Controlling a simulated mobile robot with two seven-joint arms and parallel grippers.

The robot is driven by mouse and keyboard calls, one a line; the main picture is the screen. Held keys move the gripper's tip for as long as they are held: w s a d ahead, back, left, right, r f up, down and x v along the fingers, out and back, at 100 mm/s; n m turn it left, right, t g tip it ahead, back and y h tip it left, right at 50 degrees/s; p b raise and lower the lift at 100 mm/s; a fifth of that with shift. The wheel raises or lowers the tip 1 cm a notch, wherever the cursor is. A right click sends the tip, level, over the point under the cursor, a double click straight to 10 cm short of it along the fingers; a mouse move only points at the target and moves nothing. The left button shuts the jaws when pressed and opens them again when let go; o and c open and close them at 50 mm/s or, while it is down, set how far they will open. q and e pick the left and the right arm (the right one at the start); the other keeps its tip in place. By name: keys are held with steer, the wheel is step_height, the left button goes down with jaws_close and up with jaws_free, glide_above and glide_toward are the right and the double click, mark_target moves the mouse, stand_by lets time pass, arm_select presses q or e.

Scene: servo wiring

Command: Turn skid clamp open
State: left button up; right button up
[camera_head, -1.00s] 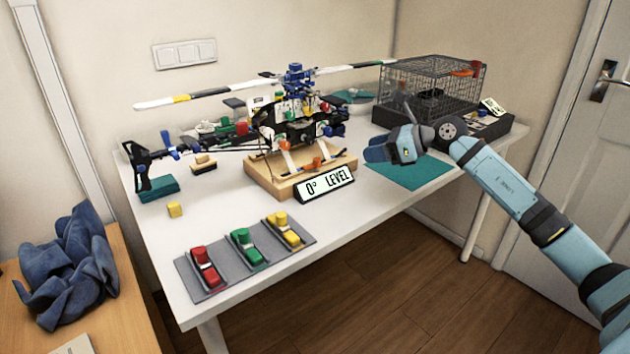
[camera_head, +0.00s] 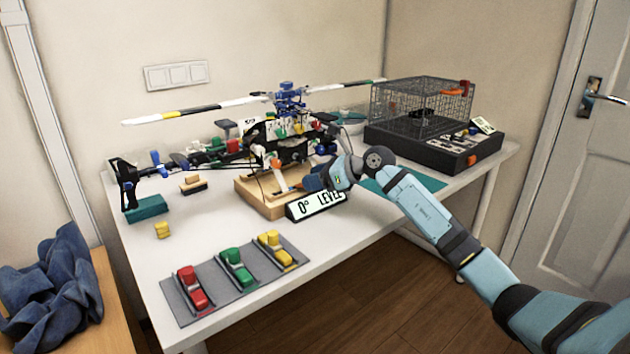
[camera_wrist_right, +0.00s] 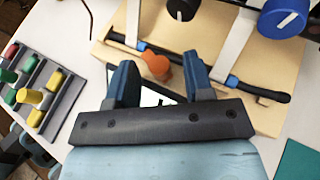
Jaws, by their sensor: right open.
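The orange skid clamp (camera_wrist_right: 155,66) shows in the right wrist view on the wooden stand, beside the dark skid tube of the model helicopter. My right gripper (camera_wrist_right: 159,62) is open, and its two blue fingers stand on either side of the clamp. I cannot tell whether they touch it. In the head view my right gripper (camera_head: 314,181) is at the front of the wooden stand (camera_head: 252,199), just above the level sign, and mostly hides the clamp. The helicopter (camera_head: 285,140) stands upright on the stand. My left gripper is not in view.
A grey tray (camera_head: 212,293) with red, green and yellow connectors lies at the front left. A wire cage (camera_head: 420,103) on a black base stands at the back right. The front middle of the table is clear.

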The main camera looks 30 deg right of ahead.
jaws_close()
steer(key=shift+w+d+f+n+g+y+b, duration=0.15)
steer(key=shift+n+g+y+b, duration=0.2)
steer(key=shift+n+g+y, duration=0.35)
steer(key=shift+w+n+g+y, duration=0.1)
steer(key=shift+n+g+y, duration=0.65)
steer(key=shift+n, duration=0.25)
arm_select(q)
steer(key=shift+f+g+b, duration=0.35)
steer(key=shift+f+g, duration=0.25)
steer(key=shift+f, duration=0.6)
arm_select(e)
steer(key=shift+n+g+y, duration=0.65)
steer(key=shift+n+g, duration=0.1)
steer(key=shift+n, duration=0.15)
jaws_free()
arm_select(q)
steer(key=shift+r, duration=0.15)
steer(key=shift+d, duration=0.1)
